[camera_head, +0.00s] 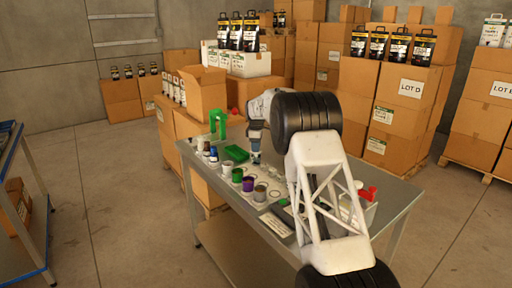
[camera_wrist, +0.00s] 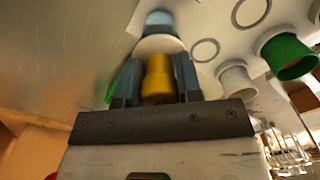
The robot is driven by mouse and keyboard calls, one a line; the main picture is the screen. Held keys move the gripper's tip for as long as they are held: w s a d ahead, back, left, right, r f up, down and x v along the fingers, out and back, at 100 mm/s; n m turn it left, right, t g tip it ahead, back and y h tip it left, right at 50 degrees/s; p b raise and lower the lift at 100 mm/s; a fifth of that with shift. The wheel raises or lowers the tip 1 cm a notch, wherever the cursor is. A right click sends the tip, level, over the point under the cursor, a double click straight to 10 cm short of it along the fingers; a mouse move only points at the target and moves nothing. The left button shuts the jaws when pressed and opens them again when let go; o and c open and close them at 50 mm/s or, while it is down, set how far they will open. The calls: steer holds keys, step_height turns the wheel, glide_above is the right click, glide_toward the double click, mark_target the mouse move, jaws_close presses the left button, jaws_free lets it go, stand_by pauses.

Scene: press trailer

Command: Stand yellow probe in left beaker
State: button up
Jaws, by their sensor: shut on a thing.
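My gripper (camera_wrist: 156,82) is shut on the yellow probe (camera_wrist: 158,78), whose yellow body shows between the two grey fingers in the wrist view. A pale round shape and a blue-grey cylinder (camera_wrist: 160,22) show just beyond it; I cannot tell whether they belong to the probe or are a separate vessel. I cannot tell which vessel is the left beaker.
On the grey table (camera_head: 385,200), a row includes a white cup (camera_head: 227,168), a green cup (camera_head: 237,175), a purple cup (camera_head: 248,184) and a tan-filled cup (camera_head: 260,191).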

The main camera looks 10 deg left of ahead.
steer(key=shift+f, duration=0.6)
stand_by(0.7)
steer(key=o, duration=0.6)
steer(key=shift+o, duration=0.2)
steer(key=shift+r, duration=0.15)
steer(key=shift+r, duration=5.3)
steer(key=shift+r, duration=0.15)
step_height(320, 180, up, 9)
